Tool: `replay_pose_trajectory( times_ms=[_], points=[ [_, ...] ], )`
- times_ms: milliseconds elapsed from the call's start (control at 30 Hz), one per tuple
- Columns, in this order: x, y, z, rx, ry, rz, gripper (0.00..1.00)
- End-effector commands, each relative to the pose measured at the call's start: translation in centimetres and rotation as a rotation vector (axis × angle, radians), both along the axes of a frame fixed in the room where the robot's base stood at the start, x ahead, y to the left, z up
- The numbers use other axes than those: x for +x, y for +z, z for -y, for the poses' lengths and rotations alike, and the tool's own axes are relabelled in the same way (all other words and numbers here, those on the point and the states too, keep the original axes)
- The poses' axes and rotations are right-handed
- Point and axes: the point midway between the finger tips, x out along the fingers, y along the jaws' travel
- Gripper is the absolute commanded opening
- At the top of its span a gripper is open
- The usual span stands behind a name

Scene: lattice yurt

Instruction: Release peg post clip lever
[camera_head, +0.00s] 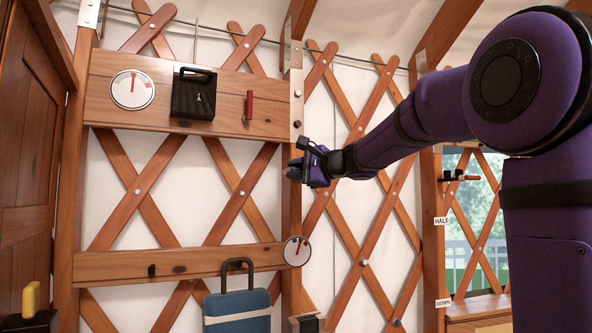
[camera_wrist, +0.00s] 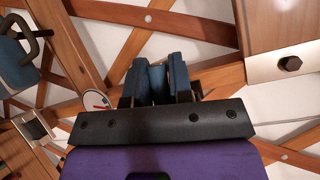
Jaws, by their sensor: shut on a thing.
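My gripper (camera_head: 297,171) is at the wooden post (camera_head: 291,212), just below a dark peg (camera_head: 297,125). In the wrist view its dark fingers (camera_wrist: 157,84) are closed around a small blue-grey piece (camera_wrist: 157,80). This piece looks like the clip lever, but the fingers and the dark gripper body hide most of it. In the head view my gripper covers the spot where it meets the post. I cannot tell how the lever is tilted.
A wooden board holds a dial (camera_head: 133,89), a black box (camera_head: 194,103) and a red-handled lever (camera_head: 249,106). Another dial (camera_head: 296,251) sits lower on the post. A blue container (camera_head: 237,309) with a dark handle hangs below. A lattice window is at right.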

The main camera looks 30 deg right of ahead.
Motion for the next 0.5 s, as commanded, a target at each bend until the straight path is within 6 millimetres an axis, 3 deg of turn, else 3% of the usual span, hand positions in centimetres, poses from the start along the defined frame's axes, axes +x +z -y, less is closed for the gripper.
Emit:
replay_pose_trajectory(
  times_ms=[233, 500],
  points=[
    [0.01, -0.77, -0.10, -0.161, 0.001, -0.029, 0.00],
    [0.03, -1.04, -0.06, -0.192, 0.001, -0.037, 0.00]
  ],
)
